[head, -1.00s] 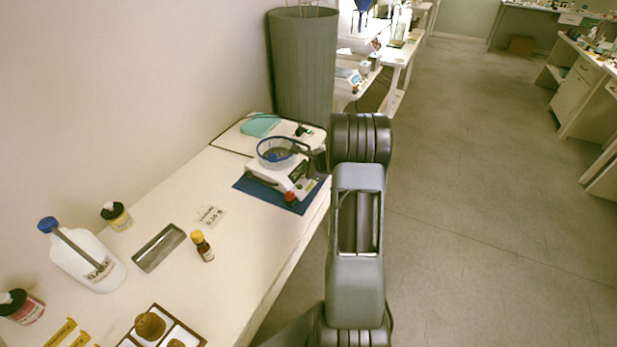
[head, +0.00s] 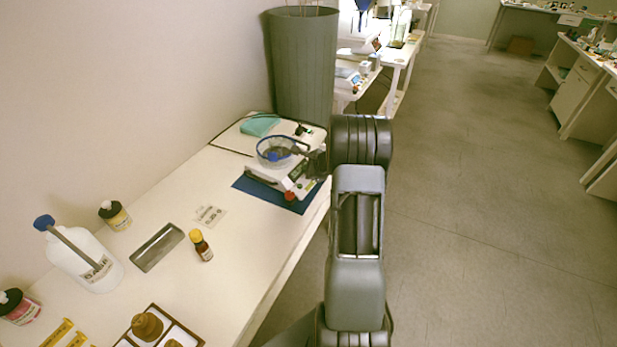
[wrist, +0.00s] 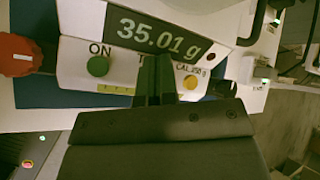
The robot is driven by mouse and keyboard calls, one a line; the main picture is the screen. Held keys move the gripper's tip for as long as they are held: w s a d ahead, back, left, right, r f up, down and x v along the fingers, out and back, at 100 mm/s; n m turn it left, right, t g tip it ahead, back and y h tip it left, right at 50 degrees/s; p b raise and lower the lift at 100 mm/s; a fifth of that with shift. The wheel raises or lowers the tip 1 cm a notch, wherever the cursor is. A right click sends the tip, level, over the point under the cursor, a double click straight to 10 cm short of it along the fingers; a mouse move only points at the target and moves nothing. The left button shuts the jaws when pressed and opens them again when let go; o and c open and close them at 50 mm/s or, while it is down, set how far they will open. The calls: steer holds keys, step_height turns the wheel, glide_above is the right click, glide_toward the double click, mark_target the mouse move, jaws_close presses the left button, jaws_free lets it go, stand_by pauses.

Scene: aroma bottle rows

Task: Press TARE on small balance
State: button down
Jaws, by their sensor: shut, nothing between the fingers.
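The small balance (head: 262,175) stands on a blue mat (head: 298,206) near the far end of the white table in the head view. A clear bowl with a blue rim (head: 277,150) sits on top of it. In the wrist view the balance's display (wrist: 158,32) reads 35.01 g. A green ON button (wrist: 98,66) and a CAL label (wrist: 187,78) show on its front panel. My gripper (wrist: 156,62) is shut and empty, with its fingertips right at the panel, covering the TARE label and its button. I cannot tell whether they touch.
A red knob (wrist: 18,55) sits left of the panel in the wrist view. In the head view, a tall grey bin (head: 303,65) stands behind the table.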

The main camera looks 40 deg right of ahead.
steer(key=shift+f+b, duration=0.4)
steer(key=shift+b, duration=0.15)
stand_by(0.5)
steer(key=shift+r, duration=0.15)
stand_by(0.3)
steer(key=shift+r+p, duration=0.55)
steer(key=shift+r, duration=0.15)
steer(key=shift+r, duration=0.1)
steer(key=shift+r+p, duration=1.9)
steer(key=shift+r, duration=0.55)
steer(key=shift+f, duration=0.1)
